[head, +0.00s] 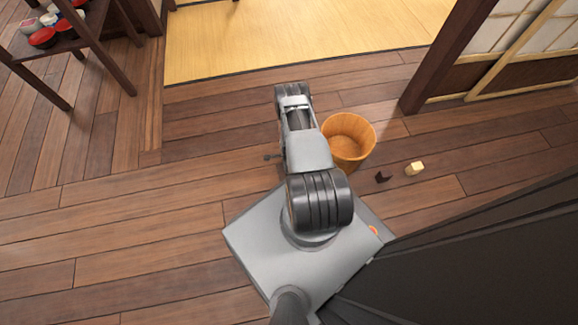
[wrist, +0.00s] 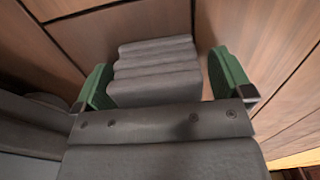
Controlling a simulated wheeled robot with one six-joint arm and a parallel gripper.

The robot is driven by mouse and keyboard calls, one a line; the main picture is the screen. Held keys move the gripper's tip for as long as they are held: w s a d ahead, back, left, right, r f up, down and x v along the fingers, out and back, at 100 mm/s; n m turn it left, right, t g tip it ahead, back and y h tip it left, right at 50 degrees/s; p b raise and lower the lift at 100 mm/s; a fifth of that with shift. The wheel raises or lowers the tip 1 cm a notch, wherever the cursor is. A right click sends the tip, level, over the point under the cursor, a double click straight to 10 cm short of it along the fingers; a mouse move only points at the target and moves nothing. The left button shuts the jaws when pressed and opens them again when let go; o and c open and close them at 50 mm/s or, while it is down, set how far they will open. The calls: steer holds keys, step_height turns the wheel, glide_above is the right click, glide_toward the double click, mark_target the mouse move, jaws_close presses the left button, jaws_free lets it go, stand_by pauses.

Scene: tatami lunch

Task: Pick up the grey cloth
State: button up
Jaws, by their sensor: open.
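The grey cloth (wrist: 155,75) shows in the wrist view as a ridged, folded stack on the wooden floor. My gripper (wrist: 165,80) is open, with one green finger at the left of the cloth and the other at its right. Whether the fingers touch the cloth, I cannot tell. The near part of the cloth is hidden behind my gripper's grey body. In the head view the cloth does not show, and my arm covers part of the floor.
A wooden bucket (head: 349,140) stands right of my arm. A shelf (head: 75,45) with red bowls is upper left. Tatami (head: 300,40) lies behind. Floor at left is clear.

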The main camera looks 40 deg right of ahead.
steer(key=shift+c, duration=0.3)
steer(key=c, duration=1)
steer(key=shift+r, duration=0.15)
